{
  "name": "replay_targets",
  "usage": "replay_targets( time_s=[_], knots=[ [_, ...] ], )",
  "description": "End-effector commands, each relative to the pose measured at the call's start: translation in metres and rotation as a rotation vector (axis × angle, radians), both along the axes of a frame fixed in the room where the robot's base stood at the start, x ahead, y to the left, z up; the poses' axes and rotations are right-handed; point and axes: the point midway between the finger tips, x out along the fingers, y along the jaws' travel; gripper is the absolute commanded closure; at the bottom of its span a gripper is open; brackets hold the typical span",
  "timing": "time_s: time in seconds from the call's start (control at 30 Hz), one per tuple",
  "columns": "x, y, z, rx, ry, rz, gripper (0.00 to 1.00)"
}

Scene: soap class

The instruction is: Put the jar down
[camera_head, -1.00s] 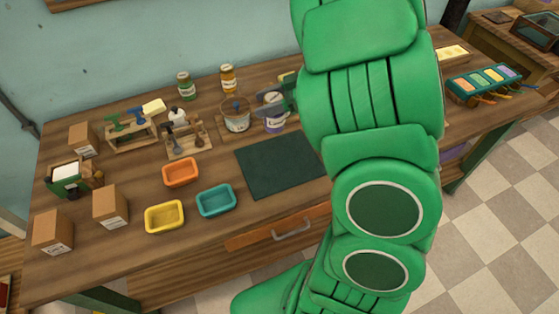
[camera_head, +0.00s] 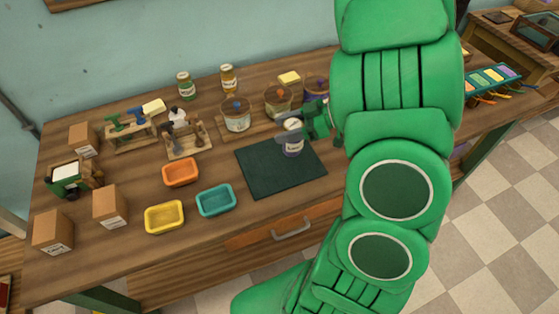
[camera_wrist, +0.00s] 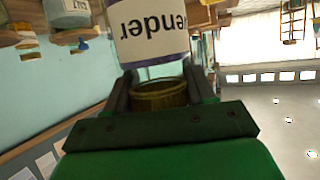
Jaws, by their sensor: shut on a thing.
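The jar (camera_head: 292,140) is pale with a purple band and a label. It is over the far right part of the dark green mat (camera_head: 262,178), close above it or on it; I cannot tell which. My gripper (camera_head: 305,122) reaches it from the right and is shut on it near the top. In the wrist view the jar (camera_wrist: 150,38) appears upside down, with "ender" readable on its label. Its brown lid (camera_wrist: 160,96) sits between the two fingers of my gripper (camera_wrist: 162,88). The jar's base is out of that view.
Lidded jars (camera_head: 236,120) stand on a wooden board behind the mat. Orange (camera_head: 181,174), teal (camera_head: 216,201) and yellow (camera_head: 165,217) trays lie to its left. Cardboard boxes (camera_head: 53,232) stand at the far left. The mat's left and front parts are clear.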

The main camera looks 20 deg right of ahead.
Motion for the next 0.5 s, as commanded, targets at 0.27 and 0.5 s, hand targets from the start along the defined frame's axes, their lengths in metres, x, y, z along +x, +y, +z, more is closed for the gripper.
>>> replay_targets(
  time_s=[0.27, 0.5],
  knots=[
    [0.000, 0.000, -0.012, 0.003, -0.002, -0.001, 0.88],
    [0.000, 0.000, -0.035, 0.003, 0.002, 0.000, 0.88]
  ],
)
